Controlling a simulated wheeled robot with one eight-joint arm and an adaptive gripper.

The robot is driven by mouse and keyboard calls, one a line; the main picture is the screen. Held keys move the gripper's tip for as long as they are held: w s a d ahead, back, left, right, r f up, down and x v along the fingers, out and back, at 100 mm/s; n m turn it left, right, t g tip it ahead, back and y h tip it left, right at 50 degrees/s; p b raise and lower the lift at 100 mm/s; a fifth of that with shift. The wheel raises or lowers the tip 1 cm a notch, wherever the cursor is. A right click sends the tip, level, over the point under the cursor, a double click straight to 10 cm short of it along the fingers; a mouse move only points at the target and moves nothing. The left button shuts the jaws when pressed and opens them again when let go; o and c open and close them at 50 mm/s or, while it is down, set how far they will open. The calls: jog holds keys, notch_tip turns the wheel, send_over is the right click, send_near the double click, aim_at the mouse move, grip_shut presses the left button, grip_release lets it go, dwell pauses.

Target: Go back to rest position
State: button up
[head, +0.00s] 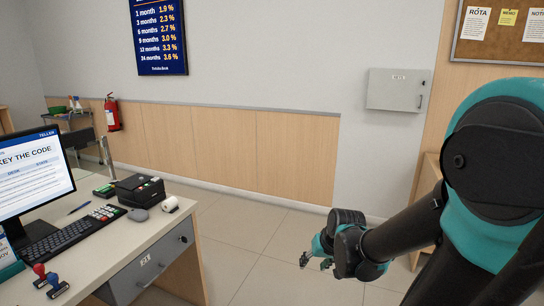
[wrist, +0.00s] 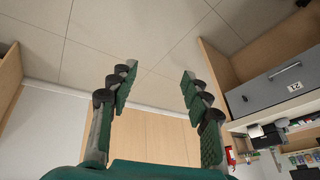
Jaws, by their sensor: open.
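My gripper (head: 317,262) is at the end of my teal and black arm, low in the right half of the head view. It hangs over open tiled floor, to the right of the teller desk and apart from it. In the wrist view my gripper (wrist: 156,78) shows its two green-padded fingers spread wide. Nothing is between them.
The desk (head: 110,240) with a grey drawer (head: 150,262), monitor (head: 32,173), keyboard (head: 62,238) and stamps (head: 45,277) stands at left. A grey wall box (head: 397,90) hangs behind my arm. The tiled floor (head: 250,232) between is clear.

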jog(key=s+d+f+h, duration=0.2)
jog(key=s+d, duration=0.4)
jog(key=s, duration=0.1)
jog(key=shift+s+g, duration=0.3)
jog(key=shift+s, duration=0.05)
